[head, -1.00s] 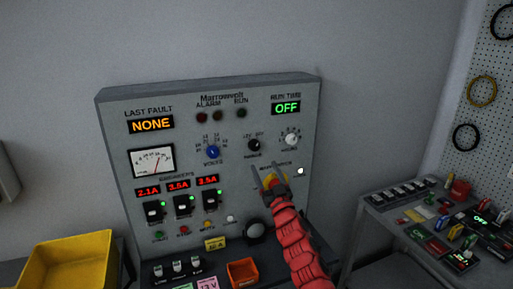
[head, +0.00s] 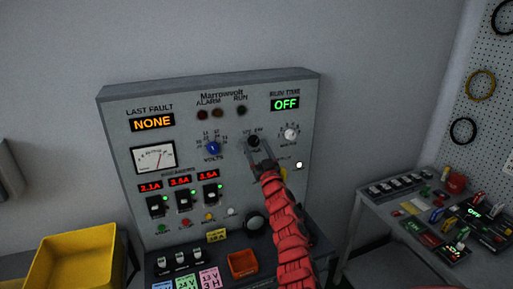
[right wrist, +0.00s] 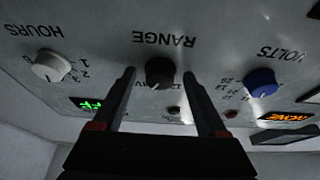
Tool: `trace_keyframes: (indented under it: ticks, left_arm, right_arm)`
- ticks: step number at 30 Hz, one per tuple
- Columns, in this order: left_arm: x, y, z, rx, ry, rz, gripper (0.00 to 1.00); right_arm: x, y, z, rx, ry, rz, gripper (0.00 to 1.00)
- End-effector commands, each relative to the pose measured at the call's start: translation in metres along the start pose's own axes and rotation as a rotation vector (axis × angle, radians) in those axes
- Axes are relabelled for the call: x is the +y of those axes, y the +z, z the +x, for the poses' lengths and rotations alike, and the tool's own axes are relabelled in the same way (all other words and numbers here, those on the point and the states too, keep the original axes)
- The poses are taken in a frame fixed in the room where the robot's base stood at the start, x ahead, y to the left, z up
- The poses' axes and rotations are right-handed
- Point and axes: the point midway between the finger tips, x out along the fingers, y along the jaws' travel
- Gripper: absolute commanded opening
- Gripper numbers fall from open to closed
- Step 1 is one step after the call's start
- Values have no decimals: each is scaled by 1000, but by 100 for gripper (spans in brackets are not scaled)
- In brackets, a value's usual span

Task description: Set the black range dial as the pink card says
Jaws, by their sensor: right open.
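The black range dial (head: 253,141) is on the upper right part of the grey panel (head: 120,113), between the blue volts dial (head: 213,148) and the white hours dial (head: 291,133). My right gripper (head: 256,151) is open at the range dial. In the right wrist view, its fingers (right wrist: 158,75) stand on either side of the range dial (right wrist: 160,72), with gaps showing; the panel appears upside down. I cannot tell where the dial points. The pink card (head: 209,278) lies at the panel's foot and appears to read "13 V 3 H". My left gripper is not in view.
A yellow bin (head: 70,262) stands at left. A side table (head: 372,222) with several small devices is at right.

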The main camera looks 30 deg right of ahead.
Motion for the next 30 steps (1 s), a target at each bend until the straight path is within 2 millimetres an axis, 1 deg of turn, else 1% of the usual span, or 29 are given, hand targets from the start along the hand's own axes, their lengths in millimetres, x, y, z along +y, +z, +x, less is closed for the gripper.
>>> trace_keyframes:
  ticks: [3, 4, 16, 25, 30]
  left_arm:
    - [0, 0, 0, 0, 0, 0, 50]
    - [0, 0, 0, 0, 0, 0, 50]
    - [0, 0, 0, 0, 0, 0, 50]
    - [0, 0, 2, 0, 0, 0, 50]
    - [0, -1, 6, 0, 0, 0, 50]
  right_arm:
    - [0, 0, 0, 0, 0, 0, 75]
    - [0, 0, 0, 0, 0, 0, 72]
    - [0, 0, 0, 1, 0, 0, 0]
    - [1, 0, 0, 0, -7, -19, 0]
    - [1, -3, 1, 3, -34, -81, 0]
